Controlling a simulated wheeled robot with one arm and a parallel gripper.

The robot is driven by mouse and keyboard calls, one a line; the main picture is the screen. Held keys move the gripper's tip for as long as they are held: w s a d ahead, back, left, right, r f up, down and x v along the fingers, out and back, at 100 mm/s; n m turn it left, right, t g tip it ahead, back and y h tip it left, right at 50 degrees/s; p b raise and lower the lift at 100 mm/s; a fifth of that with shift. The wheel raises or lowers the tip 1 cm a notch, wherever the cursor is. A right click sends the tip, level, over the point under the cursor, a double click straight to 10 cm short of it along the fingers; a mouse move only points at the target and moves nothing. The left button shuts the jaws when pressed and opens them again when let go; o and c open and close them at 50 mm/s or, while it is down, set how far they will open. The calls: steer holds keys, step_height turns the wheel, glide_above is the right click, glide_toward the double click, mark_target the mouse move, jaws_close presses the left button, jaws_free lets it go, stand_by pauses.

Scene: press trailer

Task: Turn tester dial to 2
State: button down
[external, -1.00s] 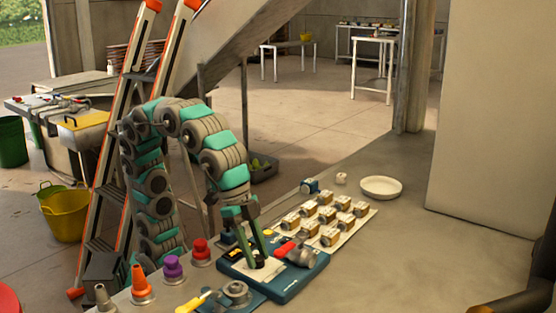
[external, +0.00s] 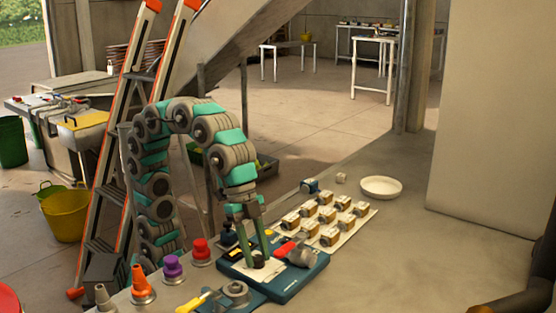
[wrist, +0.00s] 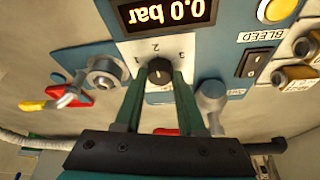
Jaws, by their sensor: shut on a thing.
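The tester (external: 288,292) is a flat blue unit on the table in the external view; it also shows close up in the wrist view (wrist: 212,35). Its dial (wrist: 160,71) is a small dark round knob on a pale scale plate, with a 2 printed beside it, upside down in this view. My gripper (wrist: 159,79) points down at the tester, with one green finger on each side of the dial, shut on it. In the external view my gripper (external: 262,264) hides the dial. Which mark the dial points to is not clear.
A display (wrist: 168,14) reads 0.0 bar. A black switch (wrist: 252,66), a BLEED label and fittings surround the dial. A red-handled valve (external: 285,249) sits close by. Behind stands a tray of boxed parts (external: 333,236) and a white dish (external: 381,187). Coloured cones (external: 142,287) line the left.

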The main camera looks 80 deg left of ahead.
steer(key=c, duration=0.5)
jaws_free()
steer(key=v, duration=0.8)
